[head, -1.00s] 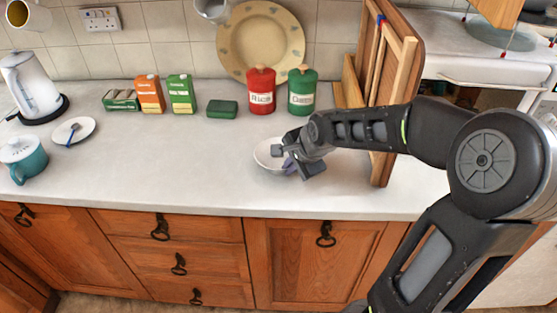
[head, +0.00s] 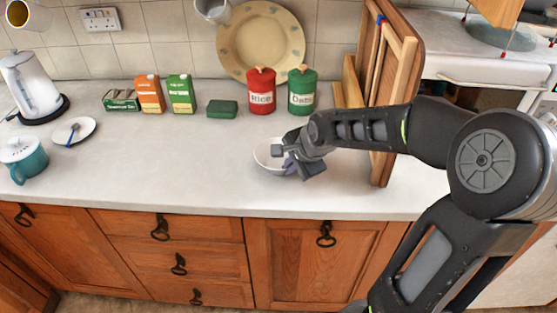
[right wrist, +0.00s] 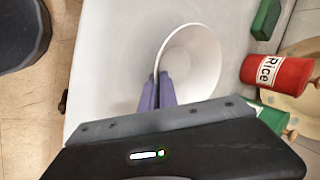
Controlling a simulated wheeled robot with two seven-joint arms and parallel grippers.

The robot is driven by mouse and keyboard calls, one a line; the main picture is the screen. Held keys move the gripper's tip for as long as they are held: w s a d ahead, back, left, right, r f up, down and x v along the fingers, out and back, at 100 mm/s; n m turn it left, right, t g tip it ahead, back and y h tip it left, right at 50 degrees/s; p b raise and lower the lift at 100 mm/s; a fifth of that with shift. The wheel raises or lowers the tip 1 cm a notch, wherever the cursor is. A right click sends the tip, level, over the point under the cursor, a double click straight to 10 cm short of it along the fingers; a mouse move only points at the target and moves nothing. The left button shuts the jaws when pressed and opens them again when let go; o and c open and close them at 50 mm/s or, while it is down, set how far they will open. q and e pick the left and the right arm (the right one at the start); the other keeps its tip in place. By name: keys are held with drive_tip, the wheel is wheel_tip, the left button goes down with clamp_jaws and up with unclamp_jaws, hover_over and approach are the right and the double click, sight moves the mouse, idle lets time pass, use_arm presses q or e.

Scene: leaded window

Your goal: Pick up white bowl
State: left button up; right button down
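The white bowl (head: 265,155) is on the light worktop, near the middle of the head view. It also shows in the right wrist view (right wrist: 195,62), with its opening visible and its near rim at my fingers. My right gripper (head: 289,165) reaches the bowl's right side from above. In the right wrist view its two purple fingers (right wrist: 157,92) are close together, one on each side of the bowl's wall, pinching the rim. The gripper hides part of the bowl in the head view. I cannot see a clear gap under the bowl. My left gripper is not in view.
A red rice canister (head: 261,92) and a green canister (head: 302,92) stand behind the bowl. A wooden rack (head: 392,100) stands close on the right. A small green box (head: 222,109) is behind left. The worktop (head: 165,165) left of the bowl is clear.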

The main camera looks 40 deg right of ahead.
wheel_tip(320, 180, up, 10)
drive_tip(key=shift+r, duration=0.1)
idle(0.6)
idle(0.8)
